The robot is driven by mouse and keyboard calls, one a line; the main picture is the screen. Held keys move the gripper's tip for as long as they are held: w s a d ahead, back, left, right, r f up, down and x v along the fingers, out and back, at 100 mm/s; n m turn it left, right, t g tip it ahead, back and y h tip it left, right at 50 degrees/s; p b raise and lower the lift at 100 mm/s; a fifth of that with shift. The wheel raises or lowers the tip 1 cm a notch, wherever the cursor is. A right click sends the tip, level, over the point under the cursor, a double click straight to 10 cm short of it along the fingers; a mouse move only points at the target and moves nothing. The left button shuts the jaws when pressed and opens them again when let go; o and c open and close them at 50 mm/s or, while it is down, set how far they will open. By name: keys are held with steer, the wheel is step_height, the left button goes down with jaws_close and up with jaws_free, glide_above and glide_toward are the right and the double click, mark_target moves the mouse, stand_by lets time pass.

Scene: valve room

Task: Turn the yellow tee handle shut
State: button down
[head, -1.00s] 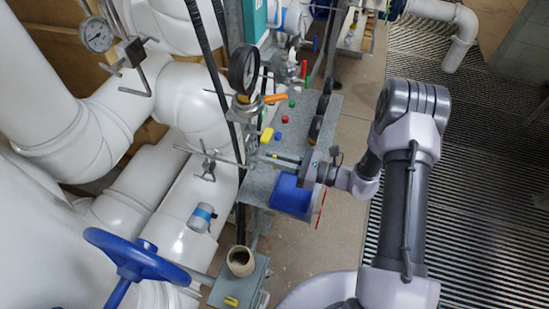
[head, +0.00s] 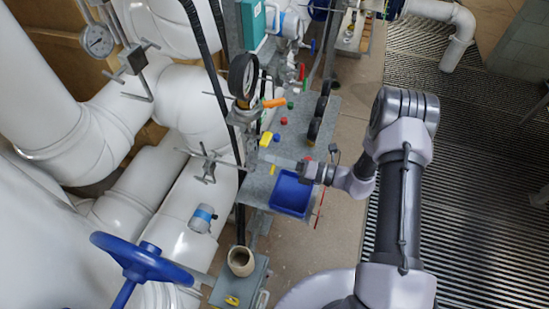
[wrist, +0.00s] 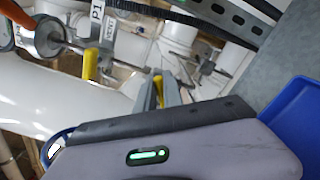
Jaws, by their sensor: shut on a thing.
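In the wrist view a small yellow handle (wrist: 158,90), which I take as the tee handle, sits between the fingers of my gripper (wrist: 165,92). The fingers are shut on it, and the housing hides much of their base. In the head view my gripper (head: 276,164) reaches left over the grey panel, and a bit of yellow handle (head: 272,170) shows at its tips. The handle's stem and exact angle are hard to make out. A second yellow handle (head: 266,138) stands apart, farther back; a yellow handle also shows left of my fingers in the wrist view.
A blue bin (head: 291,195) lies just below my gripper. A round gauge (head: 243,73) and an orange lever (head: 274,102) stand behind. Red and green buttons and black knobs (head: 314,128) sit on the panel. A blue handwheel (head: 140,258) is at lower left.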

steer(key=m, duration=0.4)
steer(key=f+m, duration=0.1)
steer(key=m, duration=0.1)
steer(key=shift+m+p, duration=0.4)
stand_by(0.4)
steer(key=c, duration=1.5)
jaws_free()
steer(key=shift+w+r, duration=0.1)
steer(key=p+v, duration=0.1)
steer(key=v, duration=1.6)
steer(key=shift+d, duration=0.25)
